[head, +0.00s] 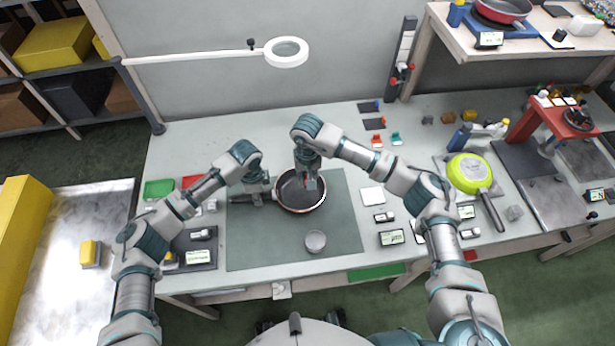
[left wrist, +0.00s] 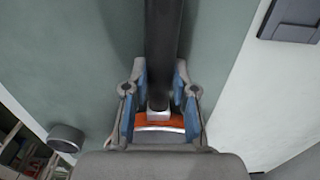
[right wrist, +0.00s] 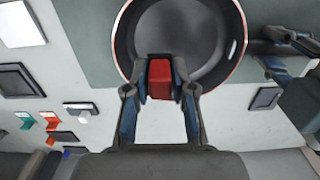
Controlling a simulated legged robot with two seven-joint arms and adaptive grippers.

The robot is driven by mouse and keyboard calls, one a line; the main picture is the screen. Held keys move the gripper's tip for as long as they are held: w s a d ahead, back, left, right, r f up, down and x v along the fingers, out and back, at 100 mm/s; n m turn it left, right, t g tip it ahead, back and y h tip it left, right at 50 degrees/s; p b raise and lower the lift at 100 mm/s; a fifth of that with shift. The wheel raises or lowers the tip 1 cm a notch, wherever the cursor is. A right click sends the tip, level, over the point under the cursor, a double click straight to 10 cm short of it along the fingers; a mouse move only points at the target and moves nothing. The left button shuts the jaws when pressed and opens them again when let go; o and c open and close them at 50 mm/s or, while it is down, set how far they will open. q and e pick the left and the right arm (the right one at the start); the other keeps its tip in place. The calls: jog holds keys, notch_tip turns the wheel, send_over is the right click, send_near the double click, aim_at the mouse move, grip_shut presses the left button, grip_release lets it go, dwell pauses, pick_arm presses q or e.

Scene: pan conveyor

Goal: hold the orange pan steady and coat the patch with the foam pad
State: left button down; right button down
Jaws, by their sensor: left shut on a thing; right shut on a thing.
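The orange pan (head: 290,204) lies on the green-grey mat with its dark inside up and a thin orange rim. Its dark handle (head: 238,199) points left. My left gripper (head: 264,196) is shut on the handle near the pan; the left wrist view shows the dark handle (left wrist: 163,45) between the fingers and a strip of orange pan side. My right gripper (head: 307,186) is over the pan, shut on a red block (right wrist: 160,80), apparently the foam pad. Whether the pad touches the pan floor is hidden.
A small grey round cup (head: 316,240) stands on the mat (head: 255,250) below the pan. A green-yellow pan (head: 468,172) lies at the right. A ring lamp (head: 286,52) hangs behind. Small displays and a white tile (head: 372,197) lie right of the mat.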

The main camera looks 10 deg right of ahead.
jog(key=shift+a, duration=0.65)
jog(key=shift+a+r, duration=0.25)
jog(key=r+m, duration=0.1)
jog(key=m, duration=0.1)
jog(key=a+r+m, duration=0.1)
jog(key=r+m, duration=0.2)
jog(key=r, duration=0.1)
jog(key=shift+w+a+m, duration=0.1)
jog(key=shift+a+m, duration=0.15)
jog(key=shift+m, duration=0.15)
